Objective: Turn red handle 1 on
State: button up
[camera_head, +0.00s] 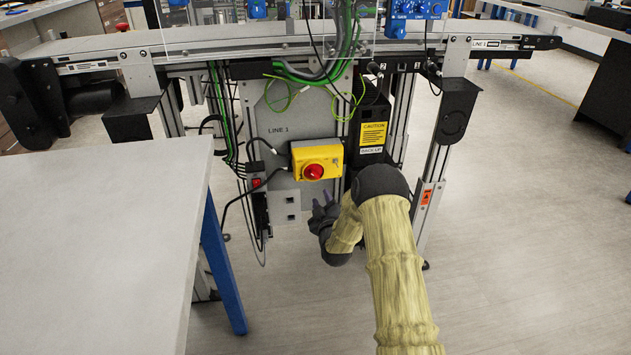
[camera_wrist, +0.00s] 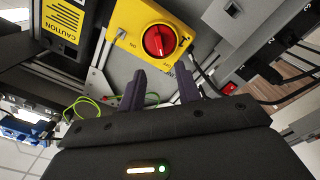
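The red handle (camera_head: 313,171) is a round red knob on a yellow box (camera_head: 327,156) fixed to the panel marked LINE 1. In the wrist view the red handle (camera_wrist: 159,40) sits on the yellow box (camera_wrist: 122,22), just beyond my fingertips, with a dark mark beside it reading ON. My gripper (camera_head: 322,205) is below and slightly right of the handle in the head view. In the wrist view my gripper (camera_wrist: 160,80) has its two dark fingers apart with nothing between them. The fingers appear clear of the handle.
A black box with a yellow caution label (camera_head: 373,133) stands right of the yellow box. Green and black cables (camera_head: 222,120) hang at the left. A white table (camera_head: 100,230) fills the left front. The conveyor (camera_head: 250,35) runs above. The floor at right is clear.

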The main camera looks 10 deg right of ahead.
aim_at(315, 177)
jog(key=w+b, duration=0.3)
jog(key=w, duration=0.7)
jog(key=shift+w+f, duration=0.1)
jog(key=shift+w, duration=0.1)
jog(key=shift+w+b, duration=0.3)
jog(key=shift+w, duration=0.5)
grip_shut()
